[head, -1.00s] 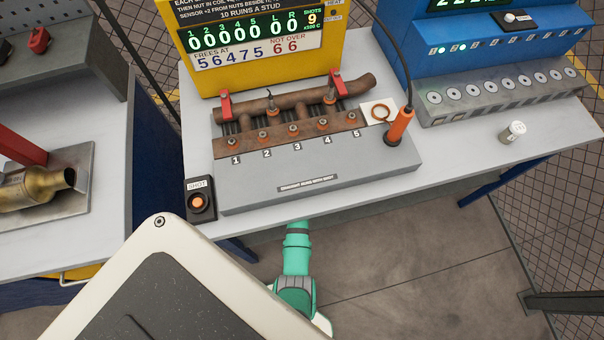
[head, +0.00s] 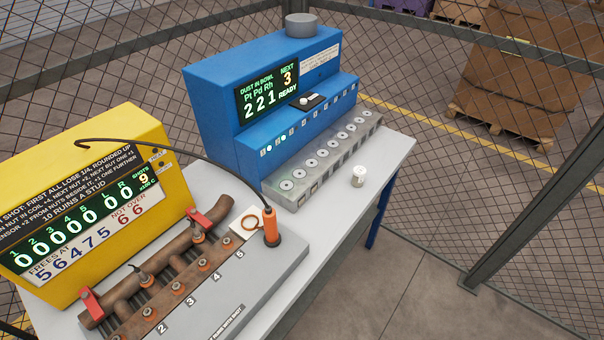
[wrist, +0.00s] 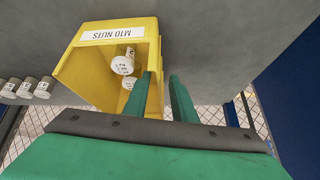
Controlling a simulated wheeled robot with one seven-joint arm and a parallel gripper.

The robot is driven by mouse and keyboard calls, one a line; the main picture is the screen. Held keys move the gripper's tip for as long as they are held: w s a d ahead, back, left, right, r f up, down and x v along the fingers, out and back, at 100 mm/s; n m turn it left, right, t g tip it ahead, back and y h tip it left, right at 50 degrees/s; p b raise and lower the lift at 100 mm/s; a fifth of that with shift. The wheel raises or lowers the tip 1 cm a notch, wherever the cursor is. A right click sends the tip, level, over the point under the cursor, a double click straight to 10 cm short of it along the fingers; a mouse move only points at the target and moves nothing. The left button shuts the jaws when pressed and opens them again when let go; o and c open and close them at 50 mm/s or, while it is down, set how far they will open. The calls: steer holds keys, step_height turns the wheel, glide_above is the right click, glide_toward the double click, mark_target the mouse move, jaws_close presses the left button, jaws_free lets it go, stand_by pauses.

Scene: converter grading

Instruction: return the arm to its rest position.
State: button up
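My gripper (wrist: 161,77) shows only in the wrist view. A yellow bin labelled M10 NUTS (wrist: 68,72) appears upside down just beyond and to the left of the fingers. White capped cylinders (wrist: 122,65) show inside the bin. The left finger overlaps the bin's edge in the picture; I cannot tell whether they touch. My arm is out of the head view.
The blue machine (head: 225,75) reads READY, beside a grey block with a row of round sockets (head: 345,150). A small white cylinder (head: 358,177) stands on the table. The yellow display box (head: 130,125) and rusty manifold (head: 150,265) are at left. Several white cylinders (wrist: 28,88) line up left of the bin.

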steer(key=s+d+r+m+t+h, duration=0.1)
steer(key=s+d+r+m+t, duration=0.1)
steer(key=s+d+r, duration=0.4)
steer(key=s+d+r+m+t+h, duration=0.2)
steer(key=s+d+r+t, duration=0.3)
steer(key=d+r, duration=0.5)
steer(key=s+d+r+m+t+h, duration=0.1)
steer(key=s+d+r+m+t, duration=0.2)
steer(key=s+d+r, duration=0.6)
step_height(320, 180, up, 9)
steer(key=shift+f+m+t+h, duration=0.15)
steer(key=shift+m+t+h, duration=0.25)
steer(key=shift+s, duration=0.1)
